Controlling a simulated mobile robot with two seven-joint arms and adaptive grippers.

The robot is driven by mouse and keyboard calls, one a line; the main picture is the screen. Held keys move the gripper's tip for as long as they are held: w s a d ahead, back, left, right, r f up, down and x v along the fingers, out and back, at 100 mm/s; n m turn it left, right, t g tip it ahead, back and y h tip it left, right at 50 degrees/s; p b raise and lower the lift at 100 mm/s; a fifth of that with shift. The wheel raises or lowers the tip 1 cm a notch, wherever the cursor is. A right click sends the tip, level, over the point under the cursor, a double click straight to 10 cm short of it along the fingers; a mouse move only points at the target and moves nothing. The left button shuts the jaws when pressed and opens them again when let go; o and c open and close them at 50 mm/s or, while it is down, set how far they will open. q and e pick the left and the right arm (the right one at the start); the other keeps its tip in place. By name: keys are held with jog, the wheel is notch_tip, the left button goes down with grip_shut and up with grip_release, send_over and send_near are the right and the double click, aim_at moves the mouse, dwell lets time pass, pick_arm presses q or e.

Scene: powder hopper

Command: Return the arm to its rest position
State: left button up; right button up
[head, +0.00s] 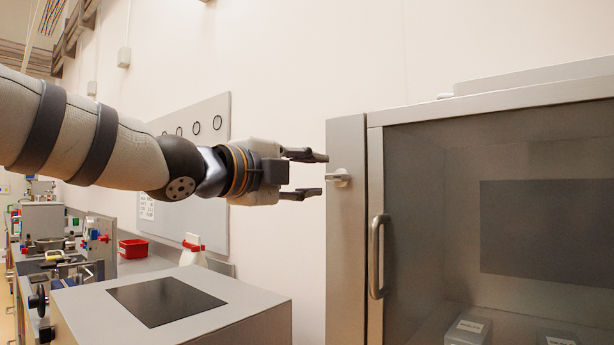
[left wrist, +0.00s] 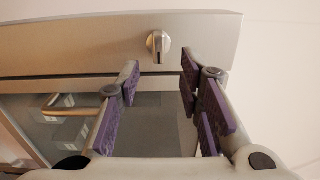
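My left gripper (head: 322,175) reaches in from the left in the head view and points at the metal cabinet (head: 346,250). Its two fingers are apart, with nothing between them. A small silver latch knob (head: 339,178) sits on the cabinet's front post, just beyond the fingertips. In the left wrist view the open fingers (left wrist: 157,85) show purple pads, and the knob (left wrist: 158,45) is ahead of them, apart from both. My right gripper is not in view.
The cabinet's glass door has a vertical handle (head: 377,257), and white boxes (head: 467,331) stand inside. A grey box with a dark top panel (head: 166,301) stands below my arm. A red bin (head: 133,248) and bench equipment (head: 98,240) are at the left. A board (head: 214,220) hangs on the wall.

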pick_arm(q)
jog(key=shift+s+a+f, duration=0.1)
jog(key=shift+s+a, duration=0.05)
